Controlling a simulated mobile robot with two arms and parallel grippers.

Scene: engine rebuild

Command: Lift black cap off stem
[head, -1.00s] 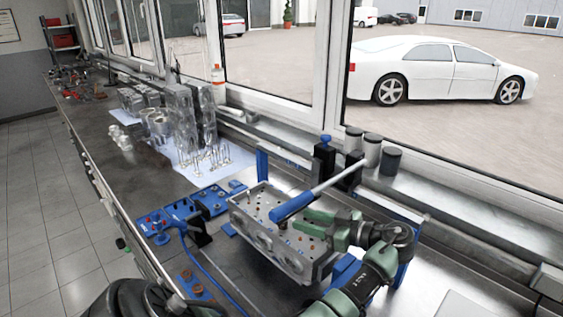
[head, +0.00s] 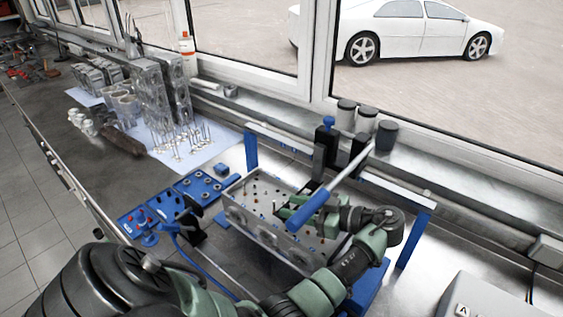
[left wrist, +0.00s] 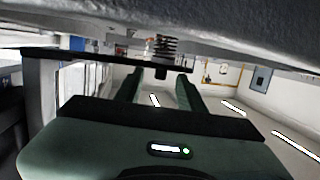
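The grey cylinder head (head: 262,235) sits on the bench, with several small stems standing on its top face. In the left wrist view, which is upside down, a dark coil spring (left wrist: 167,46) stands on a grey surface, with a small black cap (left wrist: 160,73) at its end. My left gripper (head: 284,207) is low over the cylinder head, below the blue lever handle. In the wrist view its two green fingers (left wrist: 158,82) are apart, with the cap in line between them; I cannot tell whether they touch it. My right gripper is not in view.
A lever with a blue handle (head: 309,209) slants just above my left gripper. Blue posts (head: 251,150) carry a rail behind the cylinder head. Blue trays (head: 203,188) lie to the left, and loose valves (head: 178,148) stand on a white sheet farther back.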

